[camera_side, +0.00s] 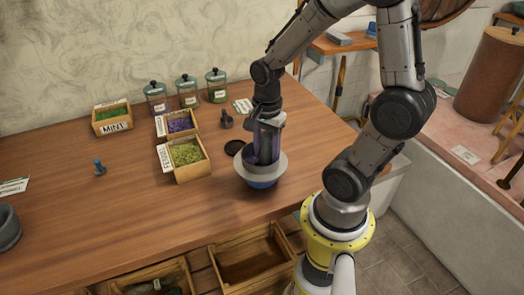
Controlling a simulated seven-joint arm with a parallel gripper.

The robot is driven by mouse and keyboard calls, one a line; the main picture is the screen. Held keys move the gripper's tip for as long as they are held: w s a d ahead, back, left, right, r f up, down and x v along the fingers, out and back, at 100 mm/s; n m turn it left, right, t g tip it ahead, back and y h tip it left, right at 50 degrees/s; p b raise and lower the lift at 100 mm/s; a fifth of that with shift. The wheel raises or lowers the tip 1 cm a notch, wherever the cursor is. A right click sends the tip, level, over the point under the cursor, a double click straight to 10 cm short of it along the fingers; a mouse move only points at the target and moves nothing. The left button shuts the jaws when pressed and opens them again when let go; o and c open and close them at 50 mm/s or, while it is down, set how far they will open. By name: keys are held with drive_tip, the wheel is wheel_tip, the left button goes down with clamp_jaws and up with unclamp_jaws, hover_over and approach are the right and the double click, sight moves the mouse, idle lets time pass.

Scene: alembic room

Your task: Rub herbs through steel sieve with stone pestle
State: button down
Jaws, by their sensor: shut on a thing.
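My gripper (268,140) points straight down over the steel sieve (279,170). It is shut on a greyish upright thing that looks like the stone pestle, mostly hidden by the fingers. The fingertips reach down inside the sieve's wide grey rim. The sieve sits on a blue bowl (262,184) near the table's front edge. Something purple, likely herbs, shows at the left inside the sieve. I cannot tell whether the pestle touches the mesh. Wooden boxes of purple herbs (180,124), green herbs (187,154) and mint (112,115) stand to the left.
Lidded glass jars (188,92) line the back of the table (90,210). A small dark object (227,121) and a dark disc (235,147) lie behind the sieve. A grey stone vessel (8,228) is at the far left. The left-centre tabletop is mostly clear. An open drawer (250,258) is below.

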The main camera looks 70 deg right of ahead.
drive_tip(key=shift+w+a+f, duration=0.15)
drive_tip(key=shift+w, duration=1.3)
drive_tip(key=shift+s+a, duration=0.4)
drive_tip(key=shift+s, duration=0.25)
drive_tip(key=shift+s+a, duration=0.4)
drive_tip(key=shift+s, duration=0.2)
drive_tip(key=shift+w+d, duration=0.15)
drive_tip(key=shift+d, duration=0.45)
drive_tip(key=shift+w+d, duration=0.15)
drive_tip(key=shift+d, duration=0.4)
drive_tip(key=shift+w+a, duration=0.25)
drive_tip(key=shift+a, duration=0.45)
drive_tip(key=shift+w+a, duration=0.2)
drive_tip(key=shift+a, duration=0.45)
drive_tip(key=shift+s+d, duration=0.4)
drive_tip(key=shift+s, duration=0.25)
drive_tip(key=shift+s+d, duration=0.4)
drive_tip(key=shift+s, duration=0.2)
drive_tip(key=shift+w, duration=1.5)
